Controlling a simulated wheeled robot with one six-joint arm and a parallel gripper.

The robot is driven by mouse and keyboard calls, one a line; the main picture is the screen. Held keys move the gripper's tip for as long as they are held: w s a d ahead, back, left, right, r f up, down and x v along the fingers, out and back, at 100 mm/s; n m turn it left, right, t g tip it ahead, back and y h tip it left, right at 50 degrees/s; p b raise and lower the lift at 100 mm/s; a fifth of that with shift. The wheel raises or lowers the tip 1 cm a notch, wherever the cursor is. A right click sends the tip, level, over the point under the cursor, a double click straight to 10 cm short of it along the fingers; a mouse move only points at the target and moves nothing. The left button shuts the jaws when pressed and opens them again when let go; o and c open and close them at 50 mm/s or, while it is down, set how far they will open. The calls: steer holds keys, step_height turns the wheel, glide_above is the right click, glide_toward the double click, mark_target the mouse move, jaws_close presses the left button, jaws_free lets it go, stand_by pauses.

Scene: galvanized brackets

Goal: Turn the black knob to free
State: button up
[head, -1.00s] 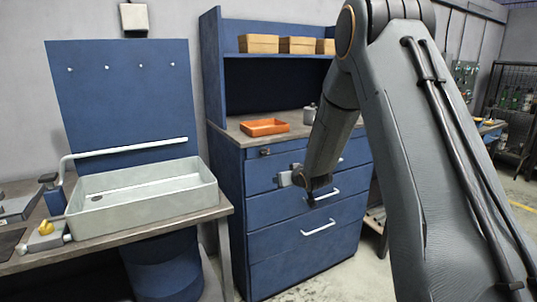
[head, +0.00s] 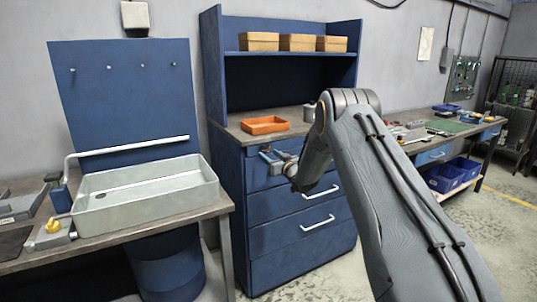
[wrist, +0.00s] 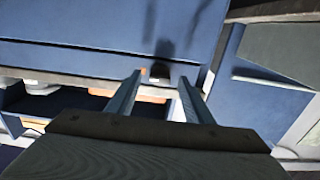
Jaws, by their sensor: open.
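The black knob (wrist: 160,70) shows in the wrist view as a small dark shape on the blue cabinet front, between my fingertips. In the head view it is mostly hidden by my gripper, at the upper left of the drawer cabinet (head: 300,252). My gripper (wrist: 160,77) is open, with one finger on each side of the knob. It also shows in the head view (head: 267,156) in front of the top drawer. I cannot tell whether the fingers touch the knob or which way it is turned.
An orange tray (head: 265,125) stands on the cabinet top, under a shelf with cardboard boxes (head: 298,42). A grey basin (head: 145,198) and a yellow knob (head: 53,226) are on the bench at left. Drawer handles (head: 322,192) stick out below my gripper.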

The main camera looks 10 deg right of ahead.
steer(key=shift+x, duration=0.8)
steer(key=shift+c, duration=0.2)
steer(key=c, duration=1)
steer(key=shift+n, duration=0.3)
steer(key=n+b, duration=1.7)
steer(key=shift+d, duration=0.2)
steer(key=shift+r+n, duration=0.15)
steer(key=shift+n, duration=0.15)
